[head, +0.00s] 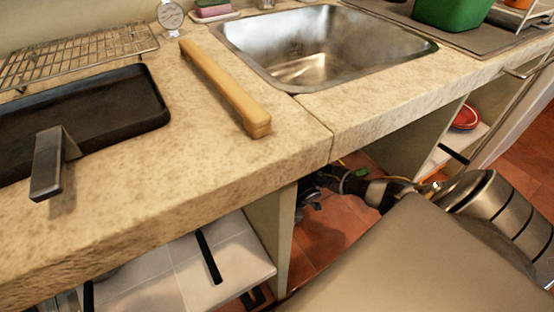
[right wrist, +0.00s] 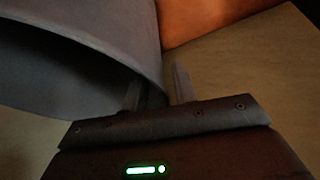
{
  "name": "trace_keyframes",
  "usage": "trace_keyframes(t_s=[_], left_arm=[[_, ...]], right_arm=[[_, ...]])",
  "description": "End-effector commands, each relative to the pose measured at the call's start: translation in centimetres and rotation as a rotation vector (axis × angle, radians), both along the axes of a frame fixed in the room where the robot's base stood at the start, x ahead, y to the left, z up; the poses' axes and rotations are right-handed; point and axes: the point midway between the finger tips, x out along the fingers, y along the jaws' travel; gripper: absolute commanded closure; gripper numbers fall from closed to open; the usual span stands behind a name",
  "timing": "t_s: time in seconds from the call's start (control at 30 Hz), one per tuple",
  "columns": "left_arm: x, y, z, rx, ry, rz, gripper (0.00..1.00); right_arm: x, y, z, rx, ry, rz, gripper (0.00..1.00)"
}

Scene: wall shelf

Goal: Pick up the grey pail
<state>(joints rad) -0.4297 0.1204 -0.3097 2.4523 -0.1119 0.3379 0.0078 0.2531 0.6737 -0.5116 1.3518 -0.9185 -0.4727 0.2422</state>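The grey pail (right wrist: 100,35) fills the upper left of the right wrist view, with its rim curving down to the right and its dark inside below. Only part of it shows. My right gripper (right wrist: 158,90) is open at the pail's rim, one finger on the inner side and one on the outer side, with the wall between them. A small gap seems to show by the outer finger. In the head view my right arm reaches in under the counter. The pail cannot be made out there, and my left gripper is out of view.
The stone counter (head: 230,165) overhangs my right arm, with a steel sink (head: 320,50) set in it. A panel (head: 270,235) divides the space below.

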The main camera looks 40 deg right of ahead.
Motion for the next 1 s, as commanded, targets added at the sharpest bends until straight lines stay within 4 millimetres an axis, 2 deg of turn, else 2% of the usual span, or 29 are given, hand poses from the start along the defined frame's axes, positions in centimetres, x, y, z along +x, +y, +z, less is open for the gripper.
trace_keyframes(t_s=[0.03, 0.13, 0.43, 0.47, 0.67, 1.0], left_arm=[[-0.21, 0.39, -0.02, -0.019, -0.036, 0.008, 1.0], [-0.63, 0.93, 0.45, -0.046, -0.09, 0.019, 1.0], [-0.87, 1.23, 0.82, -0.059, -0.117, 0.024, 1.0], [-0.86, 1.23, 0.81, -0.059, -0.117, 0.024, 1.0], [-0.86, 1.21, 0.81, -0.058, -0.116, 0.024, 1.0], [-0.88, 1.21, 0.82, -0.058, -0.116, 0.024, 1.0]], right_arm=[[0.15, 0.19, -0.77, 0.0, 0.001, 0.0, 0.72], [0.3, 0.33, -1.3, -0.001, 0.001, -0.001, 0.72], [0.38, 0.44, -1.42, -0.001, 0.0, 0.0, 0.72], [0.39, 0.43, -1.42, -0.001, 0.0, 0.0, 0.73], [0.38, 0.42, -1.41, -0.001, 0.0, 0.0, 0.99], [0.37, 0.41, -1.41, -0.001, 0.0, 0.0, 1.0]])
